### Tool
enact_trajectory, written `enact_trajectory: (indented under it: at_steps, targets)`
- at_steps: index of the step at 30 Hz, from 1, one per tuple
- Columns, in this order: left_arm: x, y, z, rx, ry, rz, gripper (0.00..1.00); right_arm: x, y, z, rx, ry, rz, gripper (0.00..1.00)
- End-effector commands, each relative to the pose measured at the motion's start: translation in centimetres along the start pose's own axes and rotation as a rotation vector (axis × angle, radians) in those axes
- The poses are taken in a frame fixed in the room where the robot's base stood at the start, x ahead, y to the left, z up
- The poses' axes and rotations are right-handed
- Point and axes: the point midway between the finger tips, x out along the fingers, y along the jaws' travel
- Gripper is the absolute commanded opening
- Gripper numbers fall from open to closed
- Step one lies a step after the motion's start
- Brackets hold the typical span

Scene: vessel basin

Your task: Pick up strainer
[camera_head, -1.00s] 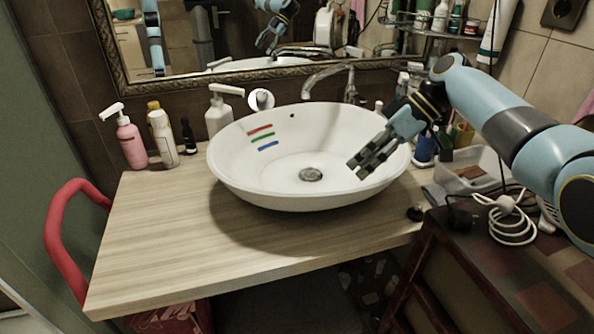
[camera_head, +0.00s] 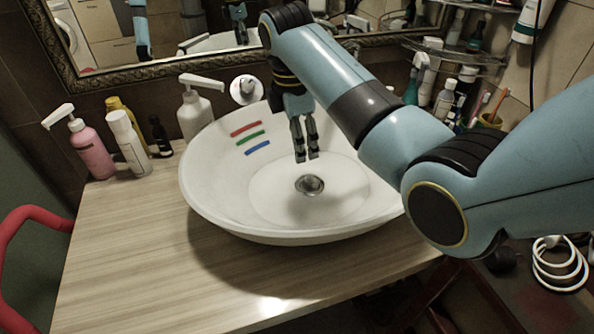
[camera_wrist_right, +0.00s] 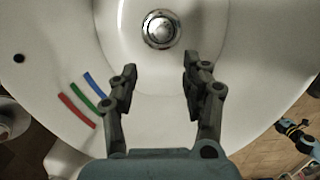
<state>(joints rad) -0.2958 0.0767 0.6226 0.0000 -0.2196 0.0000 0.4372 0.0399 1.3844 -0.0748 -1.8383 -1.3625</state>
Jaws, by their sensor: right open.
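The strainer (camera_head: 310,185) is a small round metal piece at the bottom of the white basin (camera_head: 225,205). It also shows in the right wrist view (camera_wrist_right: 161,30), at the top middle, ahead of the fingers. My right gripper (camera_head: 306,158) points down inside the basin, above and slightly behind the strainer in the head view. In the wrist view its two fingers (camera_wrist_right: 158,75) stand apart with nothing between them, and the strainer lies beyond the tips. My left gripper is not in view.
Red, green and blue stripes (camera_head: 251,139) mark the basin wall. A pink pump bottle (camera_head: 91,150), a white bottle (camera_head: 128,140) and a white dispenser (camera_head: 194,112) stand left of the basin. The wooden counter (camera_head: 120,250) is clear in front. A mirror runs along the back.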

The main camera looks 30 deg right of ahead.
Motion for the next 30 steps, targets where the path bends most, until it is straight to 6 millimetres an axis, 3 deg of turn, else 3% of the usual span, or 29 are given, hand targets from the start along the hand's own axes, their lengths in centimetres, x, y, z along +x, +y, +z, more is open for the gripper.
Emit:
enact_trajectory:
  at_steps: [6, 14, 21, 30]
  targets:
    - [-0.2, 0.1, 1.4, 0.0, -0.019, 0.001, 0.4, 3.6, -0.3, 0.5, -0.011, -0.014, -0.008, 0.48]
    - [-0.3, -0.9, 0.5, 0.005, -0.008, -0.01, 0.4, 6.0, -0.3, 0.7, -0.01, -0.014, -0.009, 0.48]
    - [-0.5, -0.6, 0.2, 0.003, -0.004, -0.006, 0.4, 9.7, -0.3, 1.1, -0.01, -0.012, -0.009, 0.48]
    - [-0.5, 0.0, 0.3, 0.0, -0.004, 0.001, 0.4, 10.6, -0.3, 1.1, -0.009, -0.011, -0.005, 0.48]
